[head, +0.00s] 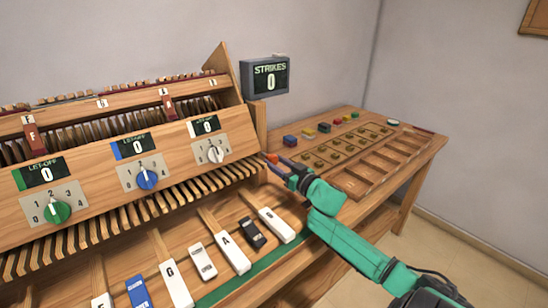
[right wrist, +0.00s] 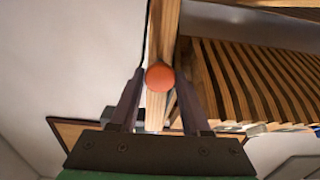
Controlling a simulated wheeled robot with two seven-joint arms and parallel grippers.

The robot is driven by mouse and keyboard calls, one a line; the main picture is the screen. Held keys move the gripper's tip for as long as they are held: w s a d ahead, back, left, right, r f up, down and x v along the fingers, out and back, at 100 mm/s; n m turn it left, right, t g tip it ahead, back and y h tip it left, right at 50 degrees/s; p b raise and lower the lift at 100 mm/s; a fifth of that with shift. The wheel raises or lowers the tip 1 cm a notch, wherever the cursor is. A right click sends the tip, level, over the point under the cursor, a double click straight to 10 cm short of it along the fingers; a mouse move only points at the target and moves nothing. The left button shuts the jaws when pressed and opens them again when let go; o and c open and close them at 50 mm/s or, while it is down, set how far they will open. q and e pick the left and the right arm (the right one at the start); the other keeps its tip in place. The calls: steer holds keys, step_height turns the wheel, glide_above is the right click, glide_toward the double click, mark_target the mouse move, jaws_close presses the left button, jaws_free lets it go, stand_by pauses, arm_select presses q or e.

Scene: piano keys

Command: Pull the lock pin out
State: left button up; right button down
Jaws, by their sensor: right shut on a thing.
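The lock pin shows as a small orange-red knob (head: 271,158) at the right end of the wooden piano frame (head: 258,122) in the head view. In the right wrist view the round orange knob (right wrist: 160,77) sits between my two dark fingers, in front of a wooden post. My right gripper (head: 276,165) is shut on the lock pin; it also shows in the right wrist view (right wrist: 160,85). The pin's shaft is hidden behind the knob, so I cannot tell how deep it sits. My left gripper is not in view.
Three dials, green (head: 57,212), blue (head: 147,179) and white (head: 215,154), sit under displays reading 0. Labelled keys (head: 176,284) lie in front. A strikes display (head: 265,78) reads 0. A side table (head: 418,150) with compartments and coloured blocks stands to the right.

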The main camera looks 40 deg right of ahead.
steer(key=shift+s+f, duration=0.1)
steer(key=shift+s, duration=0.05)
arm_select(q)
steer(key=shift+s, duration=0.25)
arm_select(e)
steer(key=shift+c, duration=1.9)
jaws_free()
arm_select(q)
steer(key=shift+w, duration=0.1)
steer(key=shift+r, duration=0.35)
arm_select(e)
steer(key=s, duration=1.4)
steer(key=shift+s+a, duration=0.15)
steer(key=shift+s, duration=0.15)
